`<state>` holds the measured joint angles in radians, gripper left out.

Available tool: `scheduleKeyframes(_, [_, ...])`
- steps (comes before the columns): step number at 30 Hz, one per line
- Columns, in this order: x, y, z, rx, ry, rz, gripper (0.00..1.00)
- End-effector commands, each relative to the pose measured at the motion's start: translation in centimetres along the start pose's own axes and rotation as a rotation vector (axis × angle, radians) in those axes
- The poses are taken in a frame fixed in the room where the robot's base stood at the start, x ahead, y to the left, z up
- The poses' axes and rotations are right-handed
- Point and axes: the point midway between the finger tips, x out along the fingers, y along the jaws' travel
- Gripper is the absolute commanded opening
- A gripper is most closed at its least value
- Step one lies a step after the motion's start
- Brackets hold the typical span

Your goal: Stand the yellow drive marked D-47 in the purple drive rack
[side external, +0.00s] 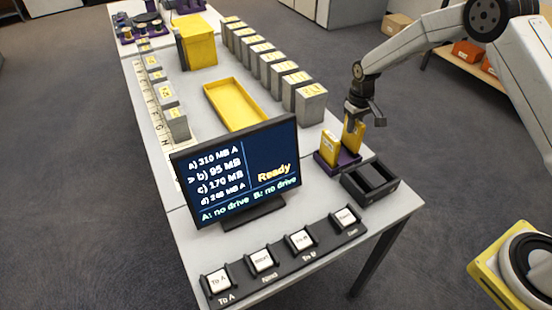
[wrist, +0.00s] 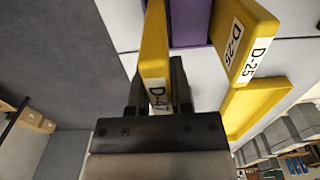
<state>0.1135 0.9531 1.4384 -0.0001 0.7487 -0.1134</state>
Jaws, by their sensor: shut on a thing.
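My gripper (side external: 364,112) is shut on the yellow drive marked D-47 (side external: 354,134). In the wrist view the fingers (wrist: 156,88) clasp the end of D-47 (wrist: 153,45), with its label facing the camera. The drive hangs upright over one side of the purple drive rack (side external: 338,163). Its lower end is at or just above the rack; I cannot tell whether it is in a slot. A second yellow drive, D-25 (side external: 330,142), stands in the rack beside it. The wrist view also shows D-25 (wrist: 246,38) and part of the purple rack (wrist: 190,22).
A black two-slot dock (side external: 370,183) sits just in front of the rack. A monitor (side external: 240,165) and a button strip (side external: 285,258) are nearby. A yellow tray (side external: 208,95) and a row of grey boxes (side external: 311,103) stand farther back.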

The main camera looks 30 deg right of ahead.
Motion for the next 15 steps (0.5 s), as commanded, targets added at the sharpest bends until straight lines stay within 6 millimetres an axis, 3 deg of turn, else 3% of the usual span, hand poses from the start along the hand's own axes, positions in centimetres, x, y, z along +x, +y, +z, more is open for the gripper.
scheduleKeyframes(15, [2.2, 0.0, 0.0, 0.0, 0.001, 0.0, 0.0])
